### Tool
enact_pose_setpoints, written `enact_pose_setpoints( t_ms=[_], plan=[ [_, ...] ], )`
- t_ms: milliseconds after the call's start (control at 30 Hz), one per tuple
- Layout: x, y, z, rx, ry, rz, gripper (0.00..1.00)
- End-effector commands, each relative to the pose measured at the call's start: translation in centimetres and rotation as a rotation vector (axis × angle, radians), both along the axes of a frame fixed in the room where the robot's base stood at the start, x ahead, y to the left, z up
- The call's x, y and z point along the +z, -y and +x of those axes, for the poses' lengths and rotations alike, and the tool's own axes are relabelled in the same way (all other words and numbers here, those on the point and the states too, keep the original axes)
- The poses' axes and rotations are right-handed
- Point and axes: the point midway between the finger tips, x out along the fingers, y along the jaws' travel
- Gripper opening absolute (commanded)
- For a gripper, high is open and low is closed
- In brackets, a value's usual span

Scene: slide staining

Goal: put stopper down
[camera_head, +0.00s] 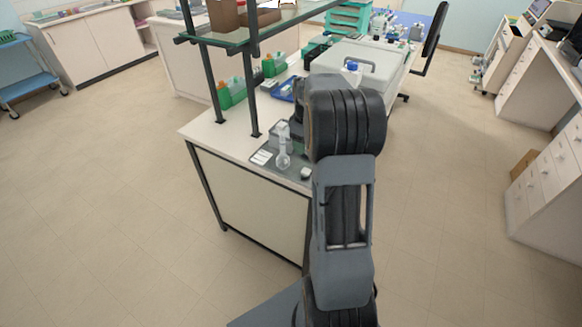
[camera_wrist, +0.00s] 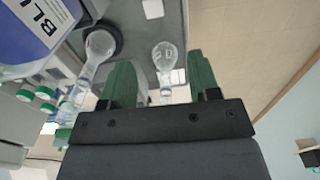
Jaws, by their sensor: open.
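My gripper (camera_wrist: 159,62) is open in the wrist view, with its two green fingers apart. A clear round-bottomed glass flask (camera_wrist: 165,58) shows beyond and between the fingertips, apart from both. I cannot make out the stopper for certain. A small whitish piece (camera_wrist: 178,76) beside this flask's neck could be it, and a small pale object (camera_head: 306,173) lies near the bench's front edge in the head view. A second clear flask (camera_wrist: 100,46) is at the left in the wrist view. In the head view my arm hides most of the gripper.
In the head view a clear flask (camera_head: 283,152) and a white card (camera_head: 261,157) are on the grey mat. Green racks (camera_head: 232,95) and shelf posts (camera_head: 249,95) stand behind. In the wrist view a blue-labelled bottle (camera_wrist: 38,28) and green-capped bottles (camera_wrist: 45,93) crowd the left.

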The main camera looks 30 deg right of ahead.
Motion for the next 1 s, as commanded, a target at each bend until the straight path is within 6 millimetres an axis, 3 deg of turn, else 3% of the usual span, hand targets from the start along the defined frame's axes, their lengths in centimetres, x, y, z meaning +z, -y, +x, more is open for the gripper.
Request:
enact_pose_setpoints(
  t_ms=[167,300,500,700,1000],
  plan=[
    [4.5,-6.3,-2.3,-0.084,0.081,-0.025,0.56],
    [7.3,-12.3,-6.4,-0.192,0.171,-0.022,0.56],
    [8.3,-18.1,-12.5,-0.333,0.283,0.022,0.56],
    [7.7,-20.9,-16.6,-0.425,0.347,0.074,0.56],
    [7.1,-21.4,-18.1,-0.467,0.369,0.099,0.56]
  ],
)
